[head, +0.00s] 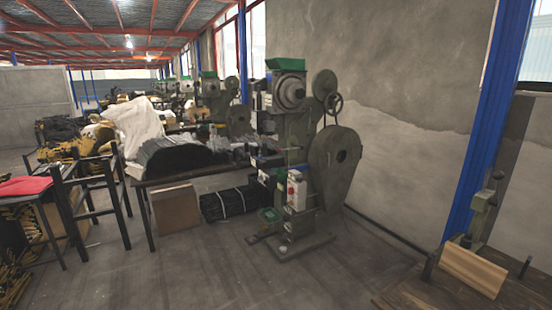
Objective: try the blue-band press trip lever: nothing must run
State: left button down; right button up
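A large green-grey press (296,130) stands on the floor in the middle of the head view, upright. It has a green hopper (286,64) on top, a big grey flywheel (335,165) on its right side and a small handwheel (333,104) above that. A white control box (296,192) with a small red spot sits low on its front. I cannot make out a blue band or a trip lever on it. More presses (214,100) with green tops stand in a row behind it. Neither of my grippers shows.
A dark table (165,180) piled with black parts stands left of the press. Dark metal frames (95,205) and a red cloth (27,186) are at far left. A wooden bench (425,290) with a small green machine is at lower right. The floor (190,275) in front is clear.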

aim_at(278, 150)
jog(key=i+j+u, duration=0.1)
jog(key=i+u, duration=0.2)
jog(key=i, duration=0.3)
jog(key=i+u, duration=0.3)
jog(key=i, duration=0.3)
jog(key=i+z, duration=0.4)
jog(key=i, duration=0.25)
jog(key=i+j+z, duration=0.35)
jog(key=i, duration=0.25)
jog(key=i+l+z, duration=0.3)
jog(key=i+z, duration=0.15)
jog(key=i+l+z, duration=0.1)
jog(key=i+z, duration=0.4)
jog(key=i+l+u, duration=0.25)
jog(key=u, duration=0.15)
jog(key=i+l+u, duration=0.6)
jog(key=l+u, duration=0.25)
jog(key=i+l+u, duration=0.15)
jog(key=l+u, duration=0.25)
jog(key=i+l+u, duration=0.1)
jog(key=l+u, duration=0.25)
jog(key=l, duration=0.25)
jog(key=l+u, duration=0.35)
jog(key=l, duration=0.25)
jog(key=i, duration=0.05)
